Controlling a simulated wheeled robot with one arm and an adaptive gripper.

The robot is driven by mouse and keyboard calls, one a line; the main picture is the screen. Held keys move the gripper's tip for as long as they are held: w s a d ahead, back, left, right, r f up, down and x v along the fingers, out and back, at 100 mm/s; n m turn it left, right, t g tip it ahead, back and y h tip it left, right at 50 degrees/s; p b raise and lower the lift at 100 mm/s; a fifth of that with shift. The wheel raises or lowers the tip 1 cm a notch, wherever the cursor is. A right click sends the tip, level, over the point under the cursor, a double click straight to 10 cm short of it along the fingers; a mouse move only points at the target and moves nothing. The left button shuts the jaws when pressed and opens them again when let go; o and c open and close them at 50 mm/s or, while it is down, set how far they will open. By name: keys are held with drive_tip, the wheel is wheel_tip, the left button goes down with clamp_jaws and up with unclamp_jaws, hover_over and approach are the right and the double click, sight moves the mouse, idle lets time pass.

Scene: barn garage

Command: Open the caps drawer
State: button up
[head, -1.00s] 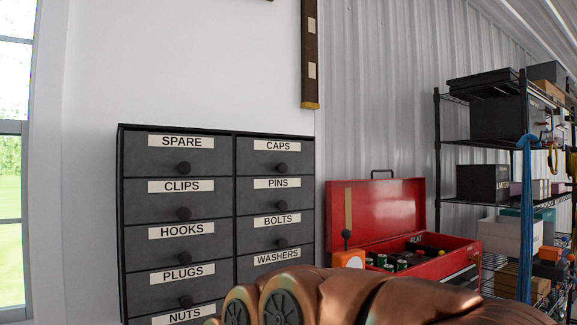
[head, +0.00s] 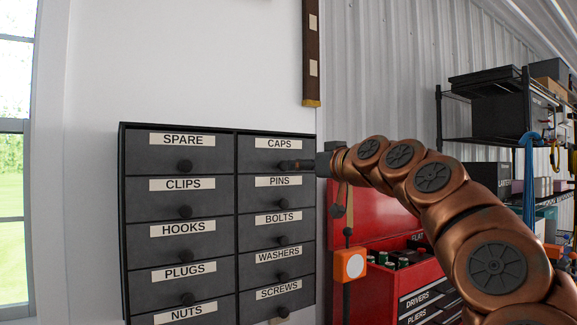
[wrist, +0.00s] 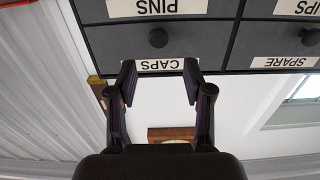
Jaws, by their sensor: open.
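The caps drawer (head: 250,157) is at the top of the right column of a dark drawer cabinet, under a white CAPS label (head: 279,143). It looks shut, its front level with the others. My gripper (head: 296,165) is at the right part of this drawer front, and its dark fingers overlap the knob area, so the knob is hard to make out there. The wrist view is upside down. In it my gripper (wrist: 160,78) is open and empty, its fingers on either side of the CAPS label. The caps knob (wrist: 158,38) shows beyond the fingertips, between the CAPS and PINS labels.
The pins drawer (head: 250,195) is directly below, the spare drawer (head: 150,155) to the left. An open red toolbox (head: 385,215) stands right of the cabinet, behind my arm. A loaded shelf rack (head: 490,140) is at far right.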

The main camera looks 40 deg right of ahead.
sight(285, 165)
drive_tip(key=shift+w+d+p, duration=0.15)
drive_tip(key=shift+w+p, duration=0.6)
drive_tip(key=shift+w, duration=1.25)
drive_tip(key=shift+w+d+p, duration=0.15)
drive_tip(key=shift+w+p, duration=0.55)
drive_tip(key=shift+w, duration=1.25)
clamp_jaws()
